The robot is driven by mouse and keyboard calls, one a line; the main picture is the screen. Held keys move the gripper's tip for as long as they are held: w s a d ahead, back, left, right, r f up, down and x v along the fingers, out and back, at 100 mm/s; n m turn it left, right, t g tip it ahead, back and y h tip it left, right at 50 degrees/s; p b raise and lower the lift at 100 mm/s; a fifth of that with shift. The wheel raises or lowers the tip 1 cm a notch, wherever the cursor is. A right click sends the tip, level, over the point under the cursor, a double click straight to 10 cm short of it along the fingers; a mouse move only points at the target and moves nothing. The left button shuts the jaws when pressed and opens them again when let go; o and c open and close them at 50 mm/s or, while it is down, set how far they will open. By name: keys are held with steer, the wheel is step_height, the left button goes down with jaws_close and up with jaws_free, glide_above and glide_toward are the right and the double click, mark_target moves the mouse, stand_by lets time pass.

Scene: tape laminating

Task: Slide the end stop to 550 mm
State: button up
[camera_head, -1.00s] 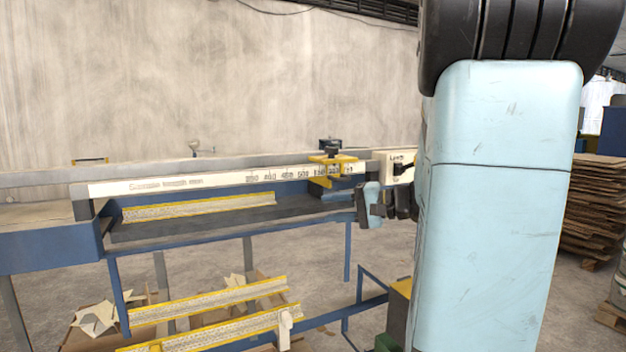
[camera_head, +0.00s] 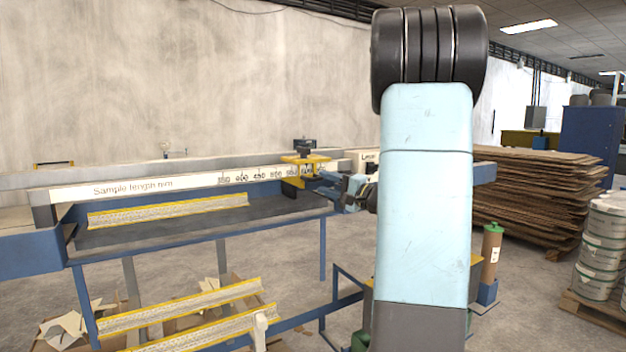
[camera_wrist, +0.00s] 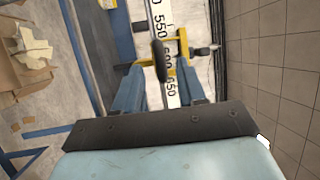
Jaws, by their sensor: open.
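The yellow end stop (camera_head: 308,160) with its black knob (camera_head: 305,145) sits on the white sample-length scale (camera_head: 140,186), near the right end of the rail. In the wrist view the yellow end stop (camera_wrist: 180,50) crosses the scale (camera_wrist: 160,18) between the 550 mark and the partly covered 600 mark; 650 shows closer to me. The exact reading is hidden by the stop. My gripper (camera_head: 333,184) is open, just right of and slightly below the stop in the head view. In the wrist view my gripper's fingers (camera_wrist: 158,85) stand apart around the scale, short of the stop; contact cannot be told.
A grey bench shelf (camera_head: 200,222) with a yellow-edged strip (camera_head: 168,211) lies below the scale. Stacked boards (camera_head: 530,195) and white buckets (camera_head: 603,245) stand at the right.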

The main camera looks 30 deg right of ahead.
mark_target(319, 180)
steer(key=shift+x, duration=2.95)
steer(key=shift+f, duration=0.1)
steer(key=shift+c, duration=0.4)
jaws_close()
